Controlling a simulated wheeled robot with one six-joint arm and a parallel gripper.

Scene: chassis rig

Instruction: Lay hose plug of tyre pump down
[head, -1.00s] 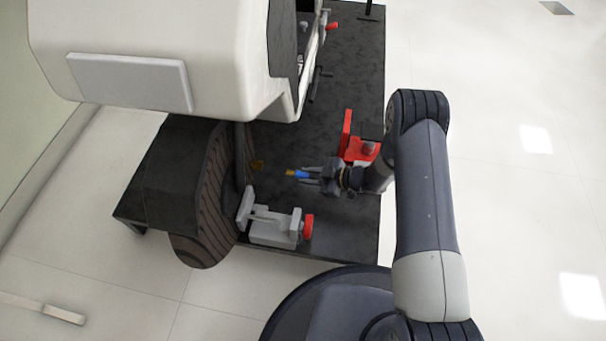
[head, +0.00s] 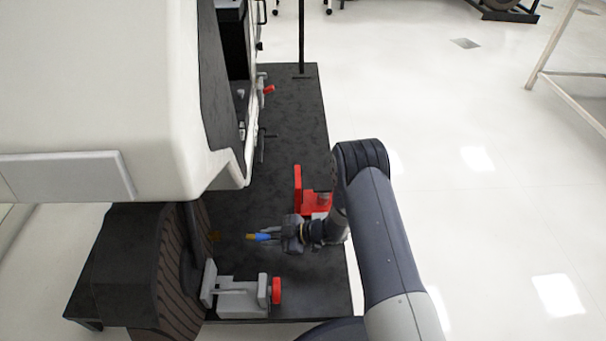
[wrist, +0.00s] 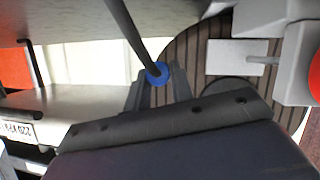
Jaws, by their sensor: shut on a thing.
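My gripper (head: 272,237) is shut on the hose plug (head: 262,237), a small blue piece with a brass-coloured tip pointing left. It is held beside the wheel's tyre (head: 180,270), with a gap between the tip and the tyre. In the wrist view the plug shows as a blue ring (wrist: 157,73) between the fingers (wrist: 157,93), and a dark hose or rod runs up and left from it. I cannot make out for sure which body is the tyre pump. The height of the plug above the black platform (head: 290,130) is unclear.
A red bracket-like unit (head: 300,190) stands just behind my gripper. A grey clamp-like unit (head: 240,297) with a red knob stands in front. The white vehicle body (head: 90,90) overhangs at the left. The platform's far right part is mostly bare.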

